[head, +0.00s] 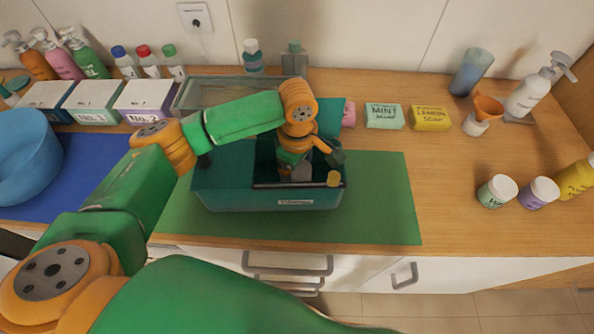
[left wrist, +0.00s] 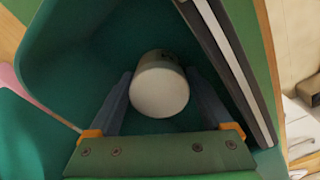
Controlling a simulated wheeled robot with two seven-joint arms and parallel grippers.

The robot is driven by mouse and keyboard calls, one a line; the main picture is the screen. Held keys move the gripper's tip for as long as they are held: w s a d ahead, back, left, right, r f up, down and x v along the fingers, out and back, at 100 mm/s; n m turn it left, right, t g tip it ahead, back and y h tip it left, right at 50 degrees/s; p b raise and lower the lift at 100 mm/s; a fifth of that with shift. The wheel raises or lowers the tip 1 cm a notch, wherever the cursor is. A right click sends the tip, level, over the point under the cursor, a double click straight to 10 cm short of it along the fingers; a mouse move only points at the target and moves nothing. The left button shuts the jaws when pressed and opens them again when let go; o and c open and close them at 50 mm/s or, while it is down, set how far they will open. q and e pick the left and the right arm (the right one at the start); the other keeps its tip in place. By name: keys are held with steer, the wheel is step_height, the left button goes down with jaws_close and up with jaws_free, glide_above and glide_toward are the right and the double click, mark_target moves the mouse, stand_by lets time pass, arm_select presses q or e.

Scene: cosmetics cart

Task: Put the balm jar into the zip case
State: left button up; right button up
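The zip case (head: 225,190) is a teal open-topped box on a green mat. Its inside also fills much of the left wrist view (left wrist: 75,60). My left gripper (head: 297,172) reaches down into the case from above. In the left wrist view, the balm jar (left wrist: 160,92), with a round white lid, sits between the two fingers of my left gripper (left wrist: 160,78). The fingers press close on both its sides, inside the case walls. Whether the jar touches the case floor is hard to tell. My right gripper is not in view.
Two white-lidded jars, one green (head: 497,191) and one purple (head: 539,192), stand at the right. Soap boxes (head: 384,116) and a clear bin (head: 210,93) stand behind the case. The green mat (head: 385,200) is bare right of the case.

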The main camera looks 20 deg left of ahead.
arm_select(q)
step_height(320, 180, up, 12)
steer(key=shift+r, duration=0.1)
stand_by(0.5)
stand_by(0.5)
